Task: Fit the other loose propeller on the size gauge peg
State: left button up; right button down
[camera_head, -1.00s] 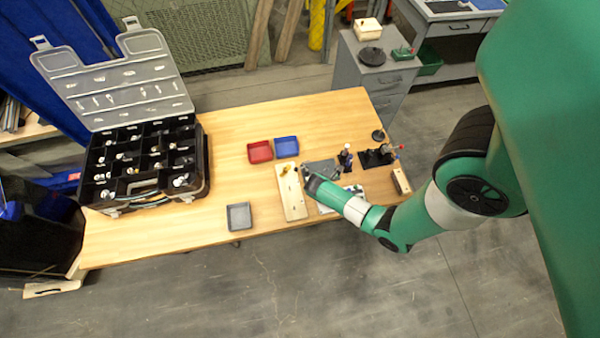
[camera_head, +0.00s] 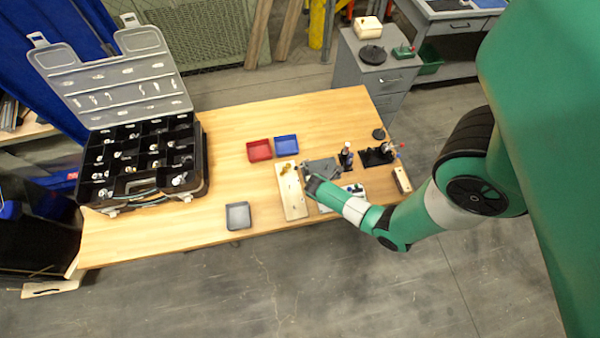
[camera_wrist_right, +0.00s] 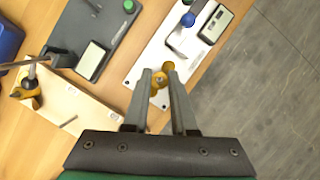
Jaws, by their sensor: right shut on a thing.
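My right gripper (camera_wrist_right: 160,75) is shut on a small yellow propeller (camera_wrist_right: 163,74), held between its fingertips in the right wrist view. A second yellow propeller (camera_wrist_right: 27,91) is at the far end of the pale wooden board (camera_wrist_right: 62,115), beside a dark metal part. The board (camera_head: 291,200) also shows in the head view, just left of my right gripper (camera_head: 306,177), with yellow at its top end. A thin upright or mark (camera_wrist_right: 68,121) shows on the board; I cannot tell whether it is the gauge peg. My left gripper is out of view.
A white plate with switches (camera_wrist_right: 150,68) and a dark grey plate (camera_wrist_right: 118,30) lie close to the gripper. Red (camera_head: 259,150), blue (camera_head: 286,146) and grey (camera_head: 238,216) trays stand left of it. An open black case (camera_head: 205,165) fills the table's left end.

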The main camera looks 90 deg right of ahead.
jog(key=shift+f, duration=0.45)
jog(key=shift+f+b, duration=0.6)
jog(key=shift+b, duration=0.05)
jog(key=shift+f, duration=0.45)
dwell(0.4)
jog(key=c, duration=0.6)
grip_release()
jog(key=shift+c, duration=0.2)
jog(key=shift+r, duration=0.15)
